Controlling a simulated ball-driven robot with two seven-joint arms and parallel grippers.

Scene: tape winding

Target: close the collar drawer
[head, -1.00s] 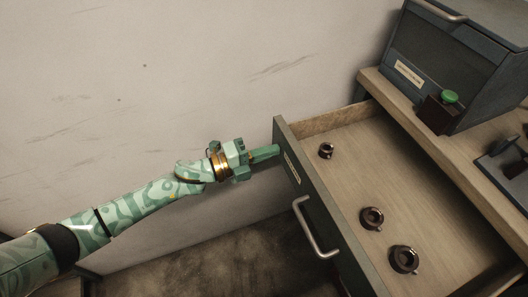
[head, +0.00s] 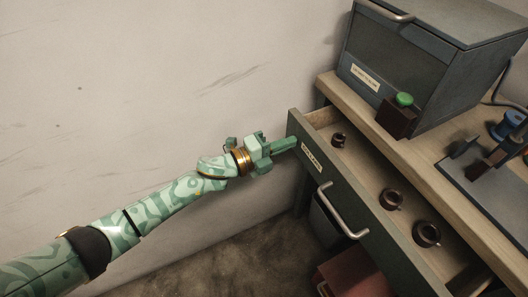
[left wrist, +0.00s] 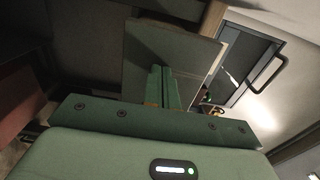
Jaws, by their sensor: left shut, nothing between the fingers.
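The collar drawer (head: 315,178) is part open, its dark green front facing left with a small label and a metal bar handle (head: 343,212). Inside lie dark ring-shaped collars: a small one (head: 338,140) at the far end, a middle one (head: 391,198) and a larger one (head: 426,234). My left gripper (head: 291,144) is shut and empty, its fingertips at the drawer front near its far upper corner. In the left wrist view the shut fingers (left wrist: 163,87) point at a flat panel, apparently the drawer front; I cannot tell whether they touch. My right gripper is out of view.
A wooden bench top (head: 345,98) lies above the drawer, with a grey-blue cabinet (head: 420,62) and a dark box with a green button (head: 398,116). A black fixture (head: 490,165) stands at the right. A red object (head: 358,275) sits below. The wall is at the left.

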